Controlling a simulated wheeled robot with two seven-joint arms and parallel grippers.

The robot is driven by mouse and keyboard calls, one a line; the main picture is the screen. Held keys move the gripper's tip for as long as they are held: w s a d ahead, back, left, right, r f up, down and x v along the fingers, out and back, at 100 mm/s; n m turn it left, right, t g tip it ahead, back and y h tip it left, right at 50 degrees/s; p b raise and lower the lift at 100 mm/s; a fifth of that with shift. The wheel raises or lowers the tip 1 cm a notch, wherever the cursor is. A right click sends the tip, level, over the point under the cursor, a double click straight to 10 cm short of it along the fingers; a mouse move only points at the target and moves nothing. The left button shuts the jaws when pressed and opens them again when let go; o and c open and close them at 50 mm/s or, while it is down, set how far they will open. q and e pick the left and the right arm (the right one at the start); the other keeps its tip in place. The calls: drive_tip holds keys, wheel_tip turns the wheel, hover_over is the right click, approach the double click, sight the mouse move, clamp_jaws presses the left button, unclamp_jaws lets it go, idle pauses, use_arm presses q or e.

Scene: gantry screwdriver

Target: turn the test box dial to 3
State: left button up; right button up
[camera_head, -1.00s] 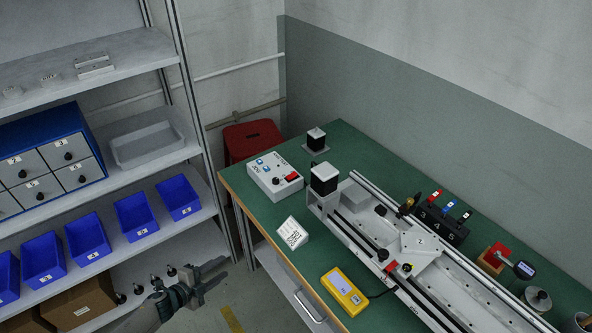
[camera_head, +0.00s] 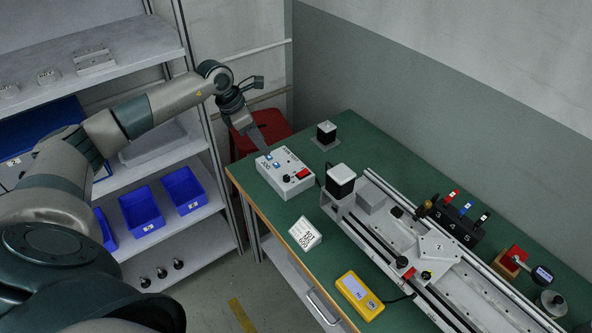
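The test box (camera_head: 287,178) is a light grey box with blue and red controls on its sloped top, at the green table's left end. A dark dial (camera_head: 286,178) looks to be on its top, too small to read its setting. My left gripper (camera_head: 263,149) points down at the far left corner of the box, close to the blue control there. Whether it touches the box cannot be told. Its fingers are too small to tell open from shut. My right gripper is not in view.
Right of the box, a gantry rail (camera_head: 400,247) with a white-topped motor (camera_head: 340,180) fills the table. A label stand (camera_head: 305,234) and a yellow meter (camera_head: 359,295) stand near the front edge. A red stool (camera_head: 262,134) is behind. Shelves with blue bins (camera_head: 141,207) stand left.

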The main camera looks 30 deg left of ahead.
sight(286, 177)
use_arm(q)
drive_tip(key=shift+d+f, duration=0.1)
drive_tip(key=shift+f, duration=0.05)
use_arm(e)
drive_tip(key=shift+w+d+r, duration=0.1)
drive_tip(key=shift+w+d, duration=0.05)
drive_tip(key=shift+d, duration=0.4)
